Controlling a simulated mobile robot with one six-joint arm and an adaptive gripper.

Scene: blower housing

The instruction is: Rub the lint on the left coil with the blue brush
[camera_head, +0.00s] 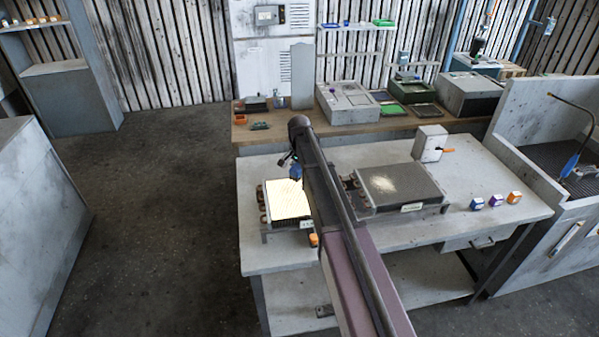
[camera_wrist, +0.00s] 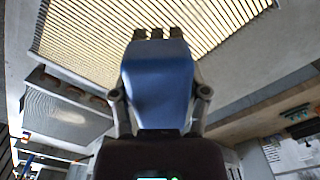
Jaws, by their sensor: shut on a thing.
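The left coil (camera_head: 287,203) lies on the white workbench, its finned top bright cream-yellow. It fills the top of the wrist view (camera_wrist: 95,35); I cannot make out separate lint on it. My gripper (camera_wrist: 160,95) is shut on the blue brush (camera_wrist: 158,75), whose dark bristle tufts point toward the coil's fins. The bristles overlap the coil's edge in the picture; I cannot tell whether they touch. In the head view a small blue part of the brush (camera_head: 295,172) shows above the coil's far side, and my arm hides the coil's right edge.
The right coil (camera_head: 410,190), dark with a pale patch, stands right of my arm. A white box (camera_head: 430,143) is behind it. Blue (camera_head: 477,204), purple (camera_head: 495,200) and orange (camera_head: 514,198) blocks sit at the right.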

